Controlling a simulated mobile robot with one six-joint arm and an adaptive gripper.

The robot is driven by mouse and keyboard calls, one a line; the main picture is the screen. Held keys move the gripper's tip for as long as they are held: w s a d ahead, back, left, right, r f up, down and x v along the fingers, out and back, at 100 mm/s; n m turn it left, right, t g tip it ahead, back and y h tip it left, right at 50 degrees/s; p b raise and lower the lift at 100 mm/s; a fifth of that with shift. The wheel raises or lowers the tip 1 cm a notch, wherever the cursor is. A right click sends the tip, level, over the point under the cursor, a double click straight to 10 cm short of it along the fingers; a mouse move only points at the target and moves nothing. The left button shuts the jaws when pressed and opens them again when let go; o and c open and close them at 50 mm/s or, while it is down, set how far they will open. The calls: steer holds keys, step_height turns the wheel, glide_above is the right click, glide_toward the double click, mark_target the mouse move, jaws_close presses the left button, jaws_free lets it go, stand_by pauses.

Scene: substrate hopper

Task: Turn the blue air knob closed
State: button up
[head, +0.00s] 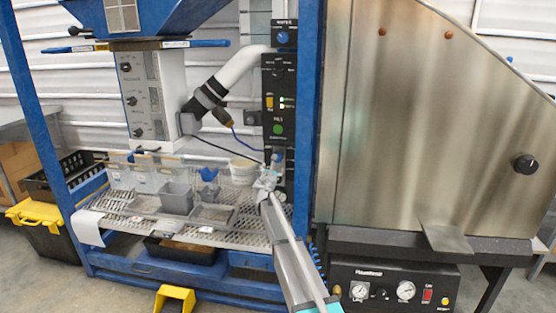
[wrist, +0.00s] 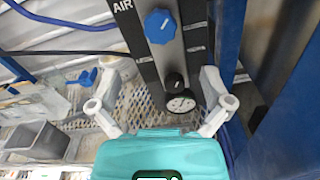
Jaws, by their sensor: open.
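The blue air knob (wrist: 159,26) sits on a black panel marked AIR (wrist: 138,32) at the top of the wrist view. My gripper (wrist: 160,104) is open and empty, its two fingers spread wide below the knob in that picture and apart from it. In the head view my gripper (head: 267,182) is at the lower end of the control column, in front of the wire-mesh shelf. There the arm and gripper largely cover the air panel, and I cannot make out the knob clearly.
A small black knob (wrist: 175,82) and a round gauge (wrist: 181,103) lie below the blue knob, between my fingers in the picture. A blue post (wrist: 229,38) stands close on the right. Grey bins (head: 176,198) sit on the mesh shelf (head: 245,238) to the left. Another blue knob (head: 282,37) is higher on the column.

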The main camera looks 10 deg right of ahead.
steer(key=x, duration=1)
steer(key=shift+c, duration=0.3)
steer(key=c, duration=1.1)
